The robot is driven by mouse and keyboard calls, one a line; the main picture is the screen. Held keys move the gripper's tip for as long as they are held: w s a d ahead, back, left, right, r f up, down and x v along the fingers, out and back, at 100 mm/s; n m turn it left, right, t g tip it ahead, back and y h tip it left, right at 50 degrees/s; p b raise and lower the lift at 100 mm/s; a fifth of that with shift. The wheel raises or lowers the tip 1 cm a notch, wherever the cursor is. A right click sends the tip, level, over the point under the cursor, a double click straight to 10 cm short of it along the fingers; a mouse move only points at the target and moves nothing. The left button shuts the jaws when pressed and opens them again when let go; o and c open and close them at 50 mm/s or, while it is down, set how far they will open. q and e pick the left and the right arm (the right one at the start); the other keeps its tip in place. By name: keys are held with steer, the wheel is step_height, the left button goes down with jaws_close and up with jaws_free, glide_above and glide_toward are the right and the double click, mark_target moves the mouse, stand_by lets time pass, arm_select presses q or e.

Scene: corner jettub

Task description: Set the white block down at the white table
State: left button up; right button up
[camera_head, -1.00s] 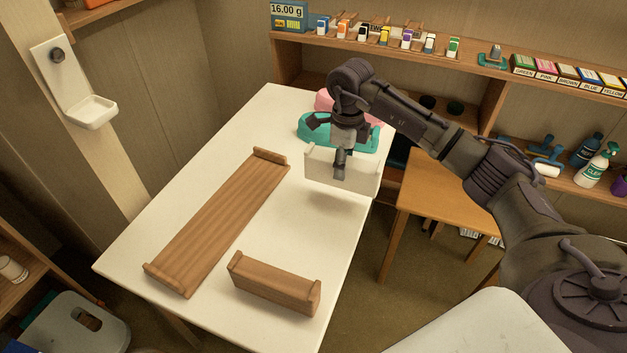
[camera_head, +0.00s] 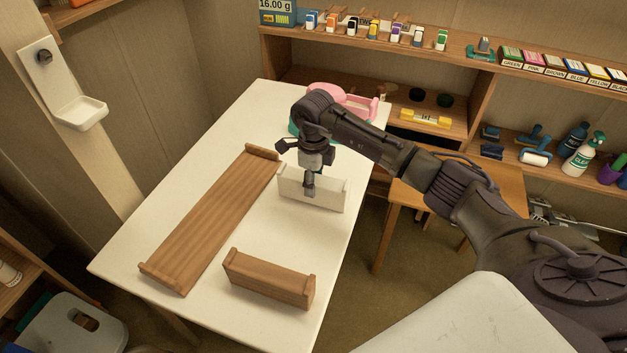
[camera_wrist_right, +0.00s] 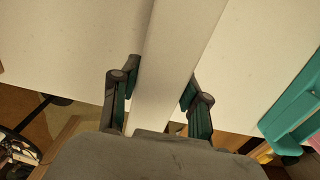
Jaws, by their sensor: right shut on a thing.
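The white block (camera_head: 325,193) is a long pale piece with raised ends, upright near the right edge of the white table (camera_head: 215,307). My right gripper (camera_head: 309,190) is shut on the white block from above. In the right wrist view the block (camera_wrist_right: 180,50) runs between the two fingers of my right gripper (camera_wrist_right: 160,95). I cannot tell whether the block's underside touches the table top. My left gripper is not in view.
A long brown wooden piece (camera_head: 210,220) and a shorter brown block (camera_head: 268,279) lie on the table. A pink block (camera_head: 345,100) and a teal one (camera_head: 294,128) are at the far end. Bare table surrounds the white block's front.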

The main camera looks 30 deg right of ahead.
steer(key=o, duration=1.3)
steer(key=shift+f, duration=0.15)
steer(key=shift+r, duration=0.65)
step_height(320, 180, up, 11)
steer(key=shift+r+b, duration=0.1)
steer(key=shift+b, duration=0.2)
